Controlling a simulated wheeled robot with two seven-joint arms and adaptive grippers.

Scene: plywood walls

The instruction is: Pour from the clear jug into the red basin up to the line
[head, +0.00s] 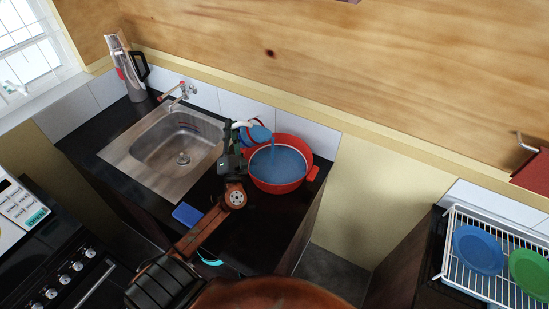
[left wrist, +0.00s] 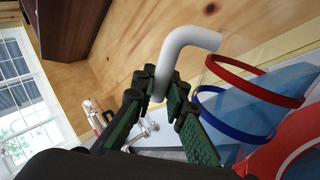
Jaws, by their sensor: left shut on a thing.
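The clear jug (head: 257,133) is tipped over the red basin (head: 313,174), and blue liquid runs from it in a thin stream. Blue liquid (head: 277,167) stands in the basin below a pale band inside the rim; whether it meets a line cannot be told. My left gripper (head: 233,130) is shut on the jug's white handle, at the basin's left back side. In the left wrist view the fingers (left wrist: 163,82) close around the handle (left wrist: 188,42). The jug there shows a red ring and a blue ring (left wrist: 232,128). My right gripper is not in view.
A steel sink (head: 165,150) with a tap (head: 183,92) lies left of the basin. A blue sponge-like block (head: 186,214) lies near the counter's front edge. A steel flask (head: 124,68) stands at the back left. A dish rack (head: 452,240) with plates is across a gap at right.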

